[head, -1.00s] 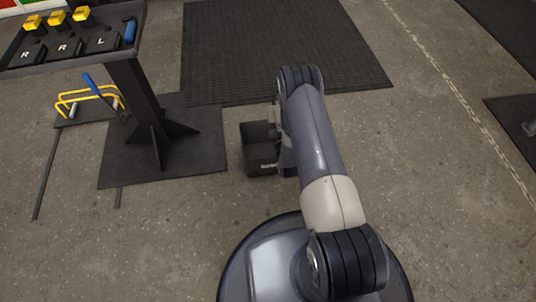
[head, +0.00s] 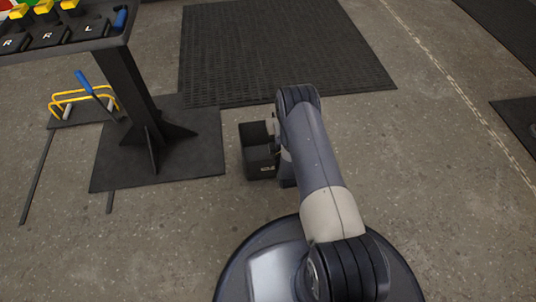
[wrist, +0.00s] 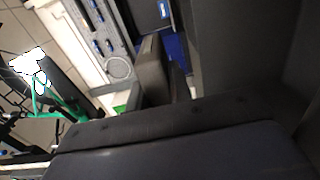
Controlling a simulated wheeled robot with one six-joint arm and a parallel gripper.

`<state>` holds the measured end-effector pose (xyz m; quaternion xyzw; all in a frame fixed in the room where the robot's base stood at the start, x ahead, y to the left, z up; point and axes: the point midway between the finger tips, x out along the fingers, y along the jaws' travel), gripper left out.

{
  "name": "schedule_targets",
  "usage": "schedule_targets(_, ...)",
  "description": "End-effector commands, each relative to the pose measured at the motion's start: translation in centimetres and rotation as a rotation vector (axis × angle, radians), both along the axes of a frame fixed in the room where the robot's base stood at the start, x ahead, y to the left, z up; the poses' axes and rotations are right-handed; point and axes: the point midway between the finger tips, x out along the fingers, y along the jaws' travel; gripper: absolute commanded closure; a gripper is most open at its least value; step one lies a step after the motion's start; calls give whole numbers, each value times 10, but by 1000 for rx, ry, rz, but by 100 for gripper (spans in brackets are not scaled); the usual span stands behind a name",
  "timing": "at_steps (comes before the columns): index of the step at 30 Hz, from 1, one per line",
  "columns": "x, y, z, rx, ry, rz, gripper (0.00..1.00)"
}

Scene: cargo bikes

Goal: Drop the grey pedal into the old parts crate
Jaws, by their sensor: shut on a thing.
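My gripper is mostly hidden behind my arm in the head view, just right of the box. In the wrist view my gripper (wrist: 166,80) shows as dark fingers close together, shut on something. The grey pedal is hard to tell apart from the dark fingers, and it does not show elsewhere.
A dark stand (head: 128,95) with a tray of parts (head: 75,37) is at upper left, on a broad base plate (head: 195,150). A yellow-railed rack (head: 82,103) is beside it. A black floor mat (head: 285,55) lies beyond the box.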

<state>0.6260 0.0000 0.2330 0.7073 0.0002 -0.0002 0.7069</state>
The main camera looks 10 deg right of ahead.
Motion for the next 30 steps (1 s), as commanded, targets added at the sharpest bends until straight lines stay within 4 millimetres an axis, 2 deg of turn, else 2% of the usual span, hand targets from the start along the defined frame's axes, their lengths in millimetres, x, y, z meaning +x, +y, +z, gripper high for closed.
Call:
schedule_targets(8, 0, 0, -3, 0, -2, 0, 100)
schedule_targets(9, 0, 0, -3, 0, -2, 0, 79)
schedule_targets(18, 0, 0, -3, 0, -2, 0, 55)
schedule_targets(30, 1, 0, -3, 0, -2, 0, 55)
